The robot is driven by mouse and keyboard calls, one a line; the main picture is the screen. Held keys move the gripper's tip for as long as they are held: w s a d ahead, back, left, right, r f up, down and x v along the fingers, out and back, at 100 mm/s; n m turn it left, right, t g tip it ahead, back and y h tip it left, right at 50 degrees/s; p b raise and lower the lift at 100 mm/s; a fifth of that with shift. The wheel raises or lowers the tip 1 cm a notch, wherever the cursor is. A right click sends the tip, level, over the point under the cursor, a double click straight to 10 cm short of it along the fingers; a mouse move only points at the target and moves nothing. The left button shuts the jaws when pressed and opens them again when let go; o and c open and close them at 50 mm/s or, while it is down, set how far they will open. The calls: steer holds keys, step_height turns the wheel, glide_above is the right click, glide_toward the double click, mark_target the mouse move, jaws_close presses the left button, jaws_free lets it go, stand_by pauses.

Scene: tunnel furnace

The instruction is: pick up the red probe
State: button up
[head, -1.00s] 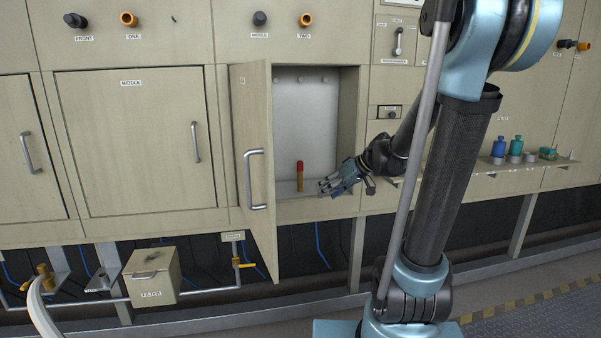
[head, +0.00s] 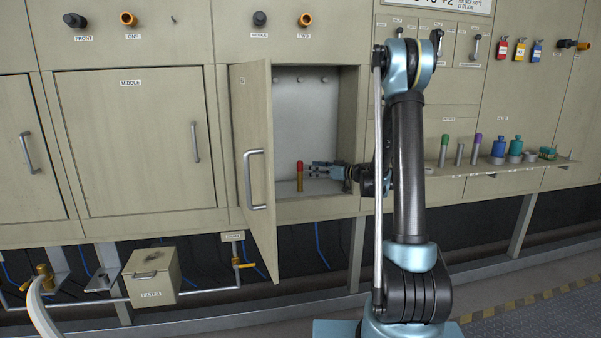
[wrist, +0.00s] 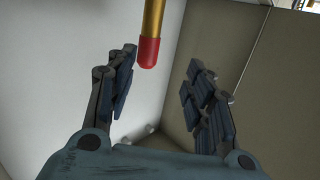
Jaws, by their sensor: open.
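The red probe (head: 300,176) stands upright on the floor of the open cabinet compartment, a brass-coloured rod with a red top. In the wrist view the probe (wrist: 150,45) shows with its red end toward me, ahead of the gap between the fingers and nearer the left finger. My gripper (head: 313,171) reaches into the compartment from the right, its fingers pointing left at the probe. In the wrist view my gripper (wrist: 160,80) is open and empty. Whether a finger touches the probe is unclear.
The open cabinet door (head: 256,165) with its handle stands left of the compartment. The compartment's right wall (head: 347,115) is close to my arm. A shelf (head: 480,168) at the right carries several probes and bottles. A filter box (head: 152,275) hangs below.

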mark_target(300, 165)
steer(key=shift+t+y, duration=0.4)
steer(key=shift+w+d+x, duration=0.15)
steer(key=shift+w+x, duration=0.1)
steer(key=shift+x, duration=1.2)
steer(key=shift+w+d+x, duration=0.1)
steer(key=shift+w+x, duration=0.15)
steer(key=shift+x, duration=1.15)
steer(key=shift+w+d+x, duration=0.15)
steer(key=shift+w+x, duration=0.05)
steer(key=shift+x, duration=1.25)
steer(key=shift+f, duration=0.2)
steer(key=shift+c, duration=0.6)
jaws_close()
